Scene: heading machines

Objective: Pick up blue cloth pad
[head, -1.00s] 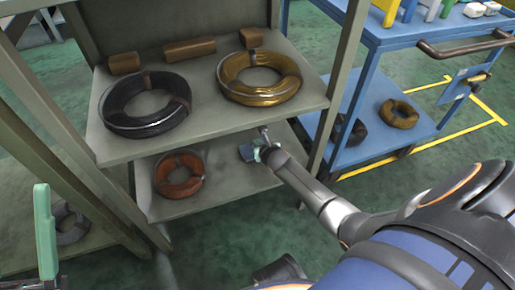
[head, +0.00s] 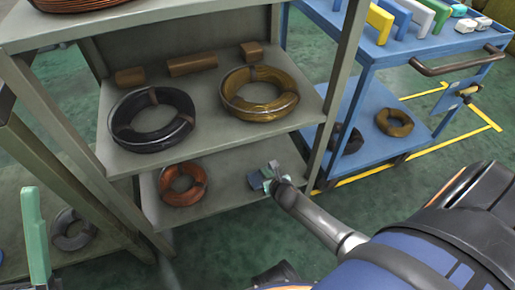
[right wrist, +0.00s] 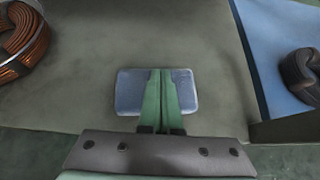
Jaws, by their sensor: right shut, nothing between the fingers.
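The blue cloth pad (right wrist: 128,92) lies flat on the lower shelf of a grey rack. In the head view the pad (head: 254,181) shows only as a small patch beside my right gripper (head: 271,172). In the right wrist view the green fingers of my right gripper (right wrist: 161,74) are together in front of the pad's middle and hide part of it. The gripper is shut and empty; whether it touches the pad I cannot tell. A green finger of what looks like my left gripper (head: 34,235) stands at the lower left of the head view; its opening cannot be judged.
The grey upper shelf (head: 205,150) overhangs the lower one and bears a black coil (head: 125,137) and a yellow coil (head: 232,100). A copper coil (head: 186,196) lies left of the pad. A rack post and a blue cart (head: 375,155) stand to the right.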

